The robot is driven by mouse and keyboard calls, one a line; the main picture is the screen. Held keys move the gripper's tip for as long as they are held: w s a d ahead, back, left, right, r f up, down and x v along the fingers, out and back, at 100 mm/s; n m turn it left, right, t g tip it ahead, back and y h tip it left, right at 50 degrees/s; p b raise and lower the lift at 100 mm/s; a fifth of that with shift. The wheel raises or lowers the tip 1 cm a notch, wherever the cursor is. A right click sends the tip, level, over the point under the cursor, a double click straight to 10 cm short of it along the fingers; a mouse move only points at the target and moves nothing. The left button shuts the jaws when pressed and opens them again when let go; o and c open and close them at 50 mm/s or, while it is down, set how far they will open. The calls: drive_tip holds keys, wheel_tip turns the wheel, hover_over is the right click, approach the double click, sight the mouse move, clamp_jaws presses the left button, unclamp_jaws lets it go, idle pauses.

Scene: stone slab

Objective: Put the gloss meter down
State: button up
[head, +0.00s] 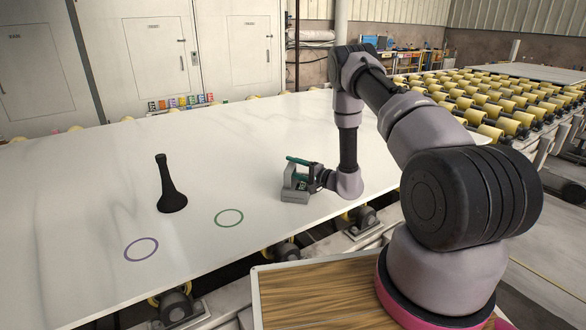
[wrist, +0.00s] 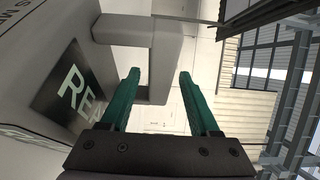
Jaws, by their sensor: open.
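The gloss meter (head: 294,196) is a grey boxy device with a handle and a small display. In the head view it appears to rest on the white stone slab (head: 90,195), near its front edge and right of the green ring (head: 229,218). In the wrist view its grey body (wrist: 40,75) and lettered display fill the left side. My gripper (wrist: 158,85) has two green fingers spread apart. Part of the grey handle (wrist: 140,28) shows beyond and between them; whether either finger touches it I cannot tell. My gripper also shows at the device in the head view (head: 298,166).
A black flared tool (head: 170,188) stands upright on the slab, left of the green ring. A purple ring (head: 141,249) lies in front of it. Yellow rollers (head: 490,95) stand at the right.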

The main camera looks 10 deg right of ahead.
drive_tip(key=shift+r, duration=0.2)
drive_tip(key=v, duration=1.2)
drive_tip(key=s+a+r+n+g+y, duration=0.1)
drive_tip(key=s+a+r+n+g, duration=0.2)
drive_tip(key=r, duration=0.5)
drive_tip(key=s+a+r+n+g+y, duration=0.1)
drive_tip(key=s+a+r+n+g, duration=0.25)
drive_tip(key=r, duration=0.55)
drive_tip(key=s+a+r+g, duration=0.3)
drive_tip(key=a+r+g, duration=0.15)
drive_tip(key=r, duration=0.35)
drive_tip(key=s+d+r+t+h, duration=0.1)
drive_tip(key=s+d+r+h, duration=0.2)
drive_tip(key=s+r+h, duration=0.1)
drive_tip(key=s+d+r+m+t+h, duration=0.1)
drive_tip(key=s+d+r+t+h, duration=0.1)
drive_tip(key=s+r, duration=0.5)
drive_tip(key=s+d+r+t+h, duration=0.2)
drive_tip(key=s+d+r+h, duration=0.2)
drive_tip(key=s, duration=0.5)
drive_tip(key=r+h, duration=0.1)
drive_tip(key=h, duration=0.1)
drive_tip(key=shift+s+d+r+h, duration=0.2)
drive_tip(key=shift+d+r+h, duration=0.1)
drive_tip(key=shift+d+r, duration=0.1)
